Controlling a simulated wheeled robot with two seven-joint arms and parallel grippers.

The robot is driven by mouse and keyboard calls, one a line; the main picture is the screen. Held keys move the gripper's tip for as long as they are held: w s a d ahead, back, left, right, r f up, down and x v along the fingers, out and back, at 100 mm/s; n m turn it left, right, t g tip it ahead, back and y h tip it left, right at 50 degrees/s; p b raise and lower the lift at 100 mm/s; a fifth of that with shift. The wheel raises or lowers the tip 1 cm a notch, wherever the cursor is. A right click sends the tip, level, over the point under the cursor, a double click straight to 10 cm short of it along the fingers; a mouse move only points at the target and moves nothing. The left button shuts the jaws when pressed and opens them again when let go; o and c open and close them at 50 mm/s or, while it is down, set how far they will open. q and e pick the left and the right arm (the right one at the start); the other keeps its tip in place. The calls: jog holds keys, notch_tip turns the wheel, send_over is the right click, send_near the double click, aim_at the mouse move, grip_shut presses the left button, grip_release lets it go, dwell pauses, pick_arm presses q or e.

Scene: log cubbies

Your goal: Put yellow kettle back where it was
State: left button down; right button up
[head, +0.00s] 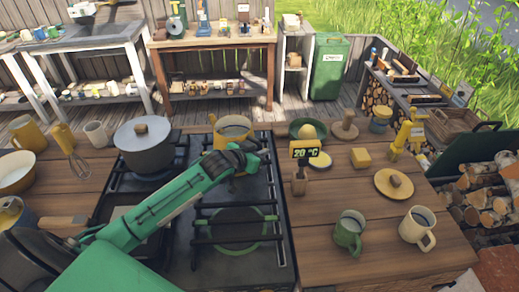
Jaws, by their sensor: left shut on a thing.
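The yellow kettle (233,132) stands over the back right of the black stove (185,245), its top open and something pale inside. My left arm reaches from the lower left, and my left gripper (246,153) is at the kettle's near right side, shut on it. The fingers and the grasped part are mostly hidden by the wrist. I cannot tell whether the kettle's base touches the grate. A round yellow lid with a wooden knob (394,184) lies on the right counter. My right gripper is not in view.
A grey lidded pot (147,145) stands on the back left burner.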

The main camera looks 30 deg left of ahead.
pick_arm(q)
jog(key=shift+r, duration=0.2)
jog(key=c, duration=1.8)
grip_release()
jog(key=shift+s+f, duration=0.1)
jog(key=shift+f, duration=0.2)
jog(key=o, duration=0.4)
jog(key=shift+d, duration=0.1)
jog(key=shift+r, duration=0.15)
